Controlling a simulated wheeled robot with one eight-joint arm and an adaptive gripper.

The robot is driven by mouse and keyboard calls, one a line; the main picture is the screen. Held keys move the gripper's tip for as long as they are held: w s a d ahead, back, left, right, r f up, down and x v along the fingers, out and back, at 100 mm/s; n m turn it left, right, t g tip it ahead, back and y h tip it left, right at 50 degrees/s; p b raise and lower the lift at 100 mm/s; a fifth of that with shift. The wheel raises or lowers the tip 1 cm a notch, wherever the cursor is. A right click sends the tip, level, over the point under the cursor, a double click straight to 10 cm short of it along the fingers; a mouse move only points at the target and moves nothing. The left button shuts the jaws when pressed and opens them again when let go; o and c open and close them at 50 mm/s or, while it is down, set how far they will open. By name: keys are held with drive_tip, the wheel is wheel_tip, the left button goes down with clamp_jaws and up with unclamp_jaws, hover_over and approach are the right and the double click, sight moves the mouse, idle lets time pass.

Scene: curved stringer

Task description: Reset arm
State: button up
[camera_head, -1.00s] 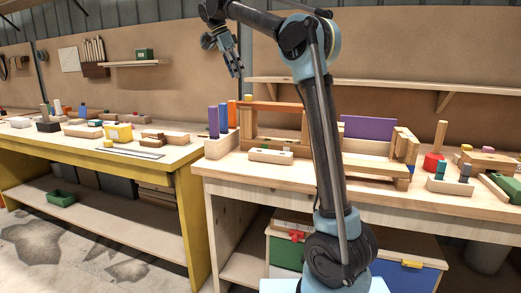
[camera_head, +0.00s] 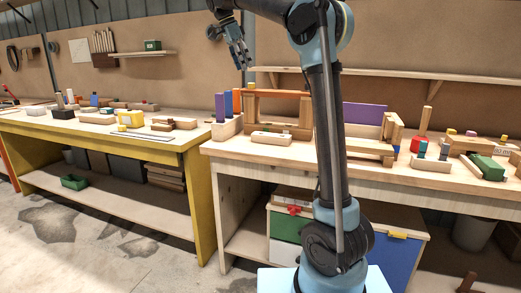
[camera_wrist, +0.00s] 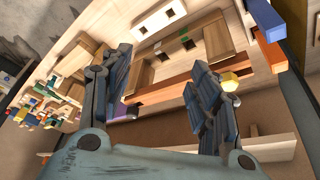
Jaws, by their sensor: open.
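My gripper (camera_head: 239,55) is raised in the air in front of the back board, above the left end of the right workbench (camera_head: 260,153). In the wrist view my gripper (camera_wrist: 160,90) shows its two dark fingers spread apart with nothing held between them. My arm rises from my base and bends over to the left at the top. Below the fingers in the wrist view lie wooden blocks and an orange bar (camera_wrist: 158,92), apart from the fingers as far as I can tell.
The right bench carries a purple panel (camera_head: 364,113), a wooden block (camera_head: 271,138) and a red block (camera_head: 417,144). A wall shelf (camera_head: 400,74) runs behind my arm. A yellow-framed bench (camera_head: 200,200) stands at left. The air around the gripper looks clear.

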drive_tip(key=s+d+f+n+y, duration=0.2)
drive_tip(key=s+d+f+n, duration=0.5)
drive_tip(key=s+d+f, duration=1.2)
drive_tip(key=s+d+f+n+y, duration=0.1)
drive_tip(key=s+d+f+n, duration=0.2)
drive_tip(key=s+f, duration=0.6)
drive_tip(key=s+d+f+n+t+y, duration=0.1)
drive_tip(key=s+d+f+n, duration=0.3)
drive_tip(key=s+f, duration=0.6)
wheel_tip(320, 180, down, 7)
drive_tip(key=shift+s+d+f, duration=0.15)
drive_tip(key=shift+s+d, duration=0.05)
drive_tip(key=shift+w+f, duration=0.2)
drive_tip(key=shift+w, duration=0.2)
drive_tip(key=shift+c, duration=0.5)
